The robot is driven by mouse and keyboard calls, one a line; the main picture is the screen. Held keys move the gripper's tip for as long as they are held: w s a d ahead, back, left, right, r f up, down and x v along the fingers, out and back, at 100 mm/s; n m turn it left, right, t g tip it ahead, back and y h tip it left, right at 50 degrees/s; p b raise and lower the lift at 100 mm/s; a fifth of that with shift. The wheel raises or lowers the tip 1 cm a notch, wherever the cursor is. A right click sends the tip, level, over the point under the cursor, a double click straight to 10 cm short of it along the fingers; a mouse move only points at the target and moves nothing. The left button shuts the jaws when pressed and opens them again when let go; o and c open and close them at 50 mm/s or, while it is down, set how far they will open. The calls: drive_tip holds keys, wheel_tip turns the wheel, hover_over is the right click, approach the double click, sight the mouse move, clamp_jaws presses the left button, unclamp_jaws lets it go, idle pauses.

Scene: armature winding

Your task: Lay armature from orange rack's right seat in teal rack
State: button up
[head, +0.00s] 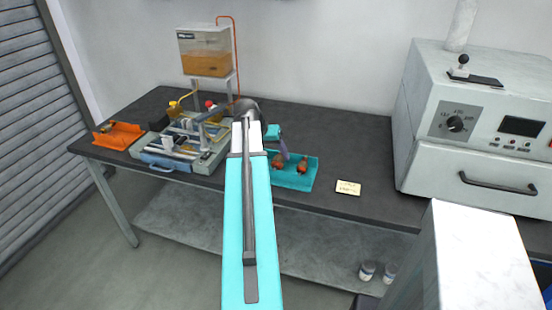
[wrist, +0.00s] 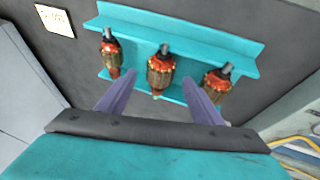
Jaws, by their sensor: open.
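The teal rack (head: 293,181) lies on the bench right of my arm; it fills the top of the wrist view (wrist: 210,37). Three copper-wound armatures with grey shaft ends lie across it: one at left (wrist: 111,52), one in the middle (wrist: 160,70) and one at right (wrist: 217,82). My gripper (wrist: 158,80) is open, its purple fingers on either side of the middle armature in the wrist view. I cannot tell whether they touch it. In the head view my gripper (head: 284,150) is over the rack. The orange rack (head: 122,135) is at the bench's left end; its seats are too small to read.
A winding machine (head: 205,150) with a blue handle and a tank (head: 205,52) of amber liquid stand left of my arm. A large grey oven (head: 480,130) stands at right. Bare bench lies between note and oven.

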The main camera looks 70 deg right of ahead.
drive_tip(key=b+v, duration=0.1)
drive_tip(key=v, duration=1)
drive_tip(key=shift+b, duration=0.4)
drive_tip(key=shift+w+a, duration=0.1)
drive_tip(key=shift+w, duration=0.05)
